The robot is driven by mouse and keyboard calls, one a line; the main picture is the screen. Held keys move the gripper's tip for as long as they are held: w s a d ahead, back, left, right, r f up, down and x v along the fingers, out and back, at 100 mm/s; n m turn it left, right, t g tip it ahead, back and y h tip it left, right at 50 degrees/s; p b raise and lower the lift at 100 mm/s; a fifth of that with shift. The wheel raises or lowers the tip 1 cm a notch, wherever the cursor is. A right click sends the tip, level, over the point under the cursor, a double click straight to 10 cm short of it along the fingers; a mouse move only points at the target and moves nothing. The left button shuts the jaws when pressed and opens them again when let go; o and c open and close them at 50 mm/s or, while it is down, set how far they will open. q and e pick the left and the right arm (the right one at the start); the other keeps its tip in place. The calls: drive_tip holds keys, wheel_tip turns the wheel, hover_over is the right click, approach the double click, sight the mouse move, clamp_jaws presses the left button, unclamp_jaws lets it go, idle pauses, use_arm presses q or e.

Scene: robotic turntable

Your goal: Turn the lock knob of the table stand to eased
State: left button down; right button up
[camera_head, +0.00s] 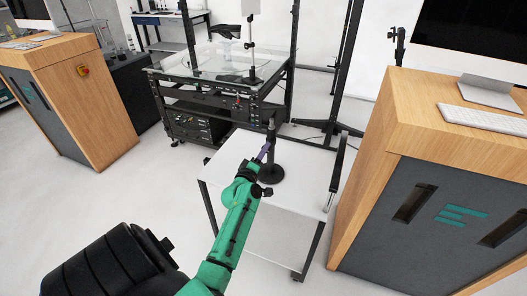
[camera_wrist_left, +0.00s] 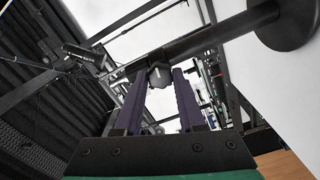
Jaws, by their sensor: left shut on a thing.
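The table stand (camera_head: 271,173) is a black post rising from a round black base on a small white table. In the left wrist view its base (camera_wrist_left: 294,22) is at the upper right, and the post runs across toward the middle. The dark lock knob (camera_wrist_left: 160,77) sits at the post, between the two purple fingers of my left gripper (camera_wrist_left: 159,82). The gripper is shut on the knob. In the head view my left gripper (camera_head: 264,153) reaches the post from the front left, and the knob is too small to make out. My right gripper is not in view.
The white table (camera_head: 226,160) has bare surface left of the stand. A dark rod (camera_head: 340,160) rises at its right edge. Wooden cabinets stand left (camera_head: 65,60) and right (camera_head: 430,140). A black-framed rig (camera_head: 215,90) is just behind the table.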

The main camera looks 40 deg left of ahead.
use_arm(q)
drive_tip(key=shift+n, duration=0.8)
drive_tip(key=c, duration=0.5)
unclamp_jaws()
drive_tip(key=b+v, duration=0.2)
drive_tip(key=v, duration=1.2)
drive_tip(key=shift+s+b, duration=0.25)
drive_tip(key=shift+b, duration=0.1)
